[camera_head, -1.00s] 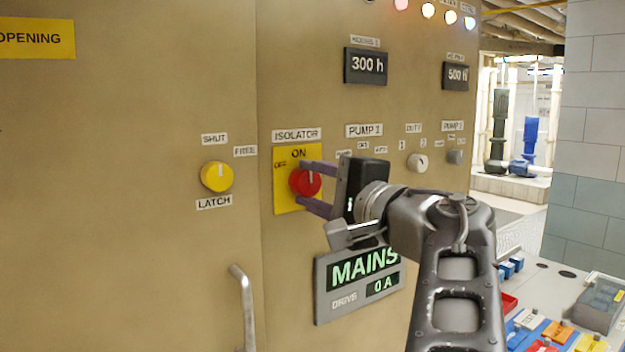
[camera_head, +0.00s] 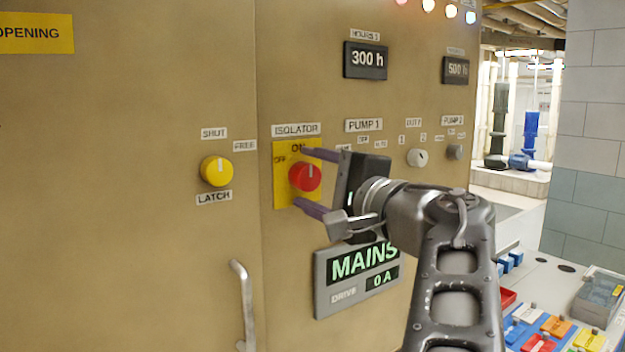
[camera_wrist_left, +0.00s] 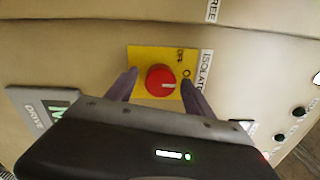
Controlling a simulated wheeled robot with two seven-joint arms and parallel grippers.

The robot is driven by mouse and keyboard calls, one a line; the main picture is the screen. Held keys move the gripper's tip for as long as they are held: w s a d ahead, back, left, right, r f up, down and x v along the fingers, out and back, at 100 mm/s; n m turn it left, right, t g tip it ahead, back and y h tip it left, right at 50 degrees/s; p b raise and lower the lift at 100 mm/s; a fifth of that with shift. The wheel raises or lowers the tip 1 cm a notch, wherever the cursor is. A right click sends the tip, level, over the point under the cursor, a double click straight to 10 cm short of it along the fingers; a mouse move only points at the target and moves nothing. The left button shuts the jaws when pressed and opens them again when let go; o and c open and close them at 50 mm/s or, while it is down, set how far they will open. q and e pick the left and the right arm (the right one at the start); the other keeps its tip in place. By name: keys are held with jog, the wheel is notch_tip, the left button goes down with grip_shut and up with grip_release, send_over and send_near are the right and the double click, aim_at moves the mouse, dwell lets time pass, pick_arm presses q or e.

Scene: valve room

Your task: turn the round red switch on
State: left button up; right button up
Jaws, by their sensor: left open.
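The round red switch (camera_head: 305,177) sits on a yellow plate (camera_head: 283,195) under the ISOLATOR label, with ON at the top and OFF at the upper left. Its white mark points up toward ON. In the left wrist view the red switch (camera_wrist_left: 161,80) shows its mark pointing right, to the ON side. My left gripper (camera_head: 299,178) is open. Its purple fingers stand either side of the switch, one above and one below, with gaps to it. My right gripper is not in view.
A yellow knob (camera_head: 216,171) lies left of the switch and a cabinet handle (camera_head: 243,300) below it. The lit MAINS display (camera_head: 330,295), reading 0 A, is just under my gripper. A grey knob (camera_head: 417,157) is to the right.

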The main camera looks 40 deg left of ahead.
pick_arm(q)
jog(key=shift+d, duration=0.1)
jog(key=b+v, duration=0.1)
jog(key=v, duration=0.6)
jog(key=shift+d+b, duration=0.3)
jog(key=shift+b, duration=0.05)
jog(key=shift+s, duration=0.15)
